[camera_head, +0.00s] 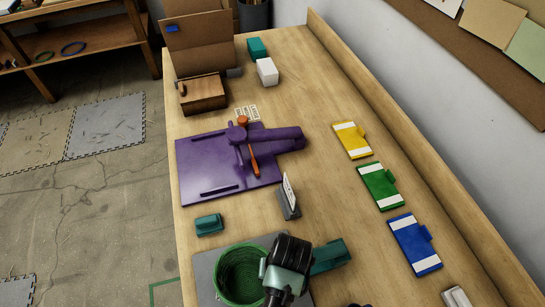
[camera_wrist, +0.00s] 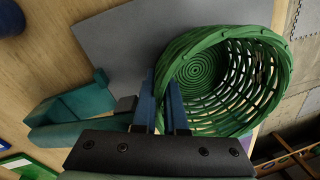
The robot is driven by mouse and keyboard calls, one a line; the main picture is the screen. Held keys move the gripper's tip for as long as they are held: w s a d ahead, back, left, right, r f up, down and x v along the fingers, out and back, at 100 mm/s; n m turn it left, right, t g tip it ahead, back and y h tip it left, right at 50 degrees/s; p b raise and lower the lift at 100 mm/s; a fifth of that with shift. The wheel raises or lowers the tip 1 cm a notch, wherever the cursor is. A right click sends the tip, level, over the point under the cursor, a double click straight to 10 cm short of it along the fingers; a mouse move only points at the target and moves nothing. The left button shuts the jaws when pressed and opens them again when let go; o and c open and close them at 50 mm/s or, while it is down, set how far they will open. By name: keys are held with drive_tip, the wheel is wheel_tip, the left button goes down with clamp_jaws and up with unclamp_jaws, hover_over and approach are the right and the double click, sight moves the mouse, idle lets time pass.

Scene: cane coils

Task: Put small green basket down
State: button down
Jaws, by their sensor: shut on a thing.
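The small green basket (camera_head: 239,275) is a round woven basket at the bottom of the head view, over a grey mat (camera_head: 204,267) on the wooden table. In the wrist view the basket (camera_wrist: 268,85) shows its open mouth and spiral-woven floor. My gripper (camera_head: 281,275) is at the basket's right side in the head view. In the wrist view my gripper's fingers (camera_wrist: 171,108) are shut on the basket's rim wall. I cannot tell whether the basket's base touches the grey mat (camera_wrist: 120,40).
A teal block-like item (camera_head: 330,256) lies right of my gripper. A small teal item (camera_head: 208,224), a card stand (camera_head: 289,196) and a purple fixture (camera_head: 215,165) stand farther back. Yellow (camera_head: 353,140), green (camera_head: 379,186) and blue (camera_head: 415,244) panels line the right side.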

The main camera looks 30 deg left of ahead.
drive_tip(key=shift+f, duration=0.15)
drive_tip(key=c, duration=1)
unclamp_jaws()
drive_tip(key=shift+o, duration=0.2)
wheel_tip(320, 180, up, 12)
drive_tip(key=d+p, duration=0.1)
drive_tip(key=p, duration=0.1)
drive_tip(key=shift+w+d, duration=0.2)
drive_tip(key=shift+w, duration=0.2)
